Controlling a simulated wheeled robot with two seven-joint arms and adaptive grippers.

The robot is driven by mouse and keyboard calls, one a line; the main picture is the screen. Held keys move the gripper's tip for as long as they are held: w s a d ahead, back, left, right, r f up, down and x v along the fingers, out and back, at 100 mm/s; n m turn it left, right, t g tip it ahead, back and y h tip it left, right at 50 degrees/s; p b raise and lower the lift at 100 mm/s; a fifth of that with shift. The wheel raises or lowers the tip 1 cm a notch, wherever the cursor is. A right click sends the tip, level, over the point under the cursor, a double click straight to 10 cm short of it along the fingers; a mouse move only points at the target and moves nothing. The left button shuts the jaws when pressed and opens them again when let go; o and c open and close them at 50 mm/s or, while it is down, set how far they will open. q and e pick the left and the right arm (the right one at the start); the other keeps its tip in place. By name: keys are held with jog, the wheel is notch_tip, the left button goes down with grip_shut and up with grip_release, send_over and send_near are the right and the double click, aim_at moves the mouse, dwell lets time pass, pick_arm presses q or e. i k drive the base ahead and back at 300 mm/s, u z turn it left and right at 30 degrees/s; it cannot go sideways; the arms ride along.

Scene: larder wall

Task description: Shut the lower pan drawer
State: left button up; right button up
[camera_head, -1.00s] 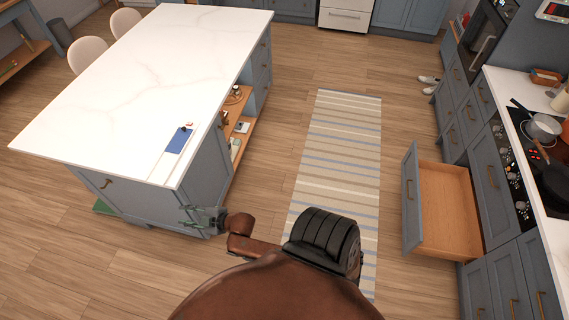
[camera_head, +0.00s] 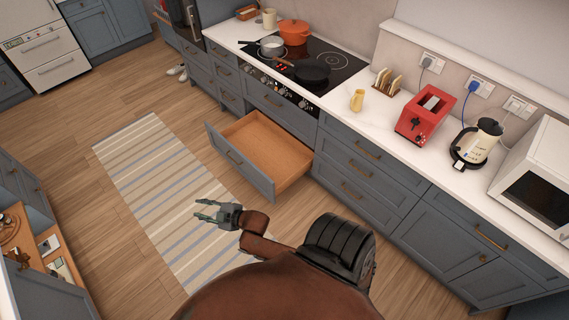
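The lower pan drawer (camera_head: 240,163) is pulled well out from the grey-blue cabinets below the hob. It has a grey-blue front with a handle, and its wooden inside looks empty. My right gripper (camera_head: 203,210) is in front of the drawer, nearer to me and over the striped rug, clear of the drawer front. Its greenish fingers are spread apart with nothing between them. My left gripper is not in view.
A striped rug (camera_head: 170,190) lies on the wooden floor before the drawer. The counter above holds a dark pan (camera_head: 312,72), an orange pot (camera_head: 294,32), a red toaster (camera_head: 424,115) and a kettle (camera_head: 477,142). An island with open shelves (camera_head: 30,245) stands at the left.

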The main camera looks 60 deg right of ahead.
aim_at(264, 153)
jog(key=z, duration=1.6)
